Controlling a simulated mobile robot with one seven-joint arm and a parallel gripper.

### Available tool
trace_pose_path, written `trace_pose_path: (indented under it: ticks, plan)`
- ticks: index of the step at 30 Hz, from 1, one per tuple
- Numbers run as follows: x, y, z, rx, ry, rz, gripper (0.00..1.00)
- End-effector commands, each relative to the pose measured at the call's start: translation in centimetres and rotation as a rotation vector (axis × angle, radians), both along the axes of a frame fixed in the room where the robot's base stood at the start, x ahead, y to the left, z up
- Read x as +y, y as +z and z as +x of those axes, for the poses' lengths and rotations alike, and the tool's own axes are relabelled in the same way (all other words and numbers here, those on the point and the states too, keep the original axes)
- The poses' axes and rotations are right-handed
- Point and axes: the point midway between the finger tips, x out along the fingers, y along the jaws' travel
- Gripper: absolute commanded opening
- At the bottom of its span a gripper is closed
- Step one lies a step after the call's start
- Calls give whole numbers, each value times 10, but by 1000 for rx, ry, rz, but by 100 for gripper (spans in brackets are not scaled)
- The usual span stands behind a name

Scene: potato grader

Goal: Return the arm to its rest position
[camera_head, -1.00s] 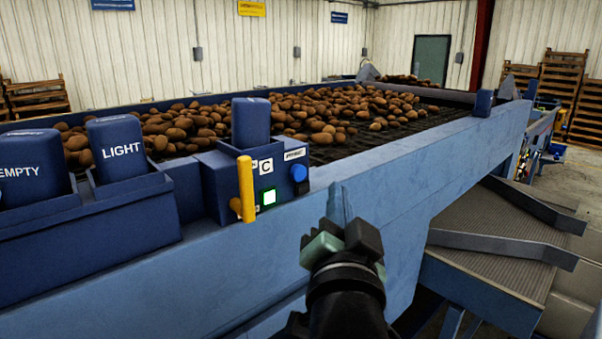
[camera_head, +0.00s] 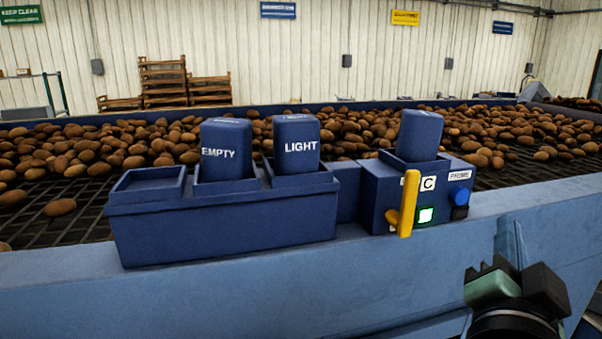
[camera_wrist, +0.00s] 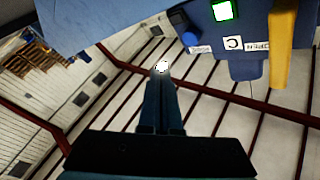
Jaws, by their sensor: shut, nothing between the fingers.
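My gripper (camera_head: 509,244) is at the lower right of the head view, in front of the blue grader rail and to the right of the control box. Its fingers are together and hold nothing. In the wrist view the shut fingers (camera_wrist: 163,90) point up the picture, with the roof behind them. The blue control box (camera_head: 378,196) carries a yellow lever (camera_head: 408,204), a lit green button (camera_head: 426,215) and a blue knob (camera_head: 460,196). A dark blue block (camera_head: 419,136) stands in its top socket. The gripper appears apart from the box.
Left of the box, a blue holder (camera_head: 220,228) has one empty slot and blocks marked EMPTY (camera_head: 226,160) and LIGHT (camera_head: 296,160). Potatoes (camera_head: 60,207) lie on the dark mesh behind. The blue rail (camera_head: 250,295) runs across the front. Wooden pallets (camera_head: 165,80) stand at the back wall.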

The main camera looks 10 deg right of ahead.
Motion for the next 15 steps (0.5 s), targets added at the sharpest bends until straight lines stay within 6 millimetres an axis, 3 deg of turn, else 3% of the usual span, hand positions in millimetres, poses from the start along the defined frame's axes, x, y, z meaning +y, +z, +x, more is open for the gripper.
trace_pose_path:
  ticks: [4,8,12,15]
  plan:
    - [42,32,12,-41,75,-114,0]
    - [115,81,18,-120,184,-308,0]
    - [197,130,3,-231,279,-521,0]
    - [244,154,-14,-307,321,-639,0]
